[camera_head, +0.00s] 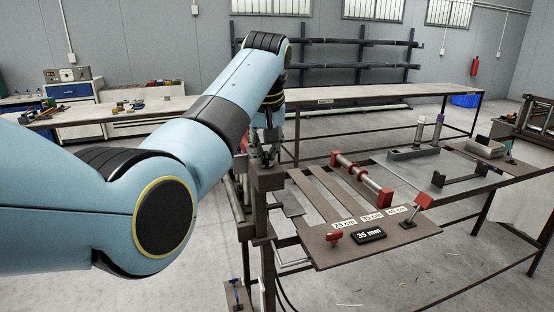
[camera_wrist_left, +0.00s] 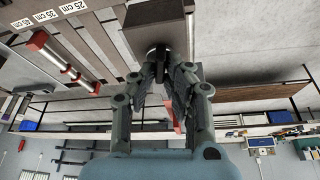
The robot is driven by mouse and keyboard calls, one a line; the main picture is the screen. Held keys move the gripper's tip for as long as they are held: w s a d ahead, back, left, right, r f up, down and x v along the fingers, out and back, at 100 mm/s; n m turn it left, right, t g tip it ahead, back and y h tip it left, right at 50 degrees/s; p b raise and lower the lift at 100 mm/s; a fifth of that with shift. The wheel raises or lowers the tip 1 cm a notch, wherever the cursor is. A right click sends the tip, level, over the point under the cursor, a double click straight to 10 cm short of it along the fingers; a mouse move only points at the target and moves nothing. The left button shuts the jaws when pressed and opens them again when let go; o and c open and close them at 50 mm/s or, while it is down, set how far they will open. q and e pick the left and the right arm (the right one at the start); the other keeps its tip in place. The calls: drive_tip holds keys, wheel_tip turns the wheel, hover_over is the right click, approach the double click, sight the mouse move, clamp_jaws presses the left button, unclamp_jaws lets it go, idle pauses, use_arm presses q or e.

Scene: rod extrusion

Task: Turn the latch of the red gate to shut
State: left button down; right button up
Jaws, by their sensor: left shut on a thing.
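My left gripper (camera_head: 266,152) is at the top of a brown metal block (camera_head: 268,180) on the near left side of the bench. In the left wrist view its fingers (camera_wrist_left: 161,62) are shut on a small dark part, apparently the latch (camera_wrist_left: 160,50), against the brown block (camera_wrist_left: 155,22). The fingers hide most of this part, so its turn angle cannot be told. A bit of red (camera_head: 243,141) shows behind the gripper, and red also shows between the fingers in the left wrist view (camera_wrist_left: 173,115). Whether this is the gate is unclear. My right gripper is not in view.
Right of the block lies a bench plate with length labels (camera_head: 371,218), a black "35 mm" sign (camera_head: 369,236), a red knob (camera_head: 334,237) and a red-ended roller (camera_head: 361,176). A long table (camera_head: 370,95) stands behind.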

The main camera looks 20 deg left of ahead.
use_arm(q)
drive_tip(key=shift+s+f, duration=0.1)
drive_tip(key=shift+f, duration=0.1)
drive_tip(key=shift+n+y, duration=0.3)
drive_tip(key=shift+n, duration=0.7)
drive_tip(key=c, duration=1.3)
unclamp_jaws()
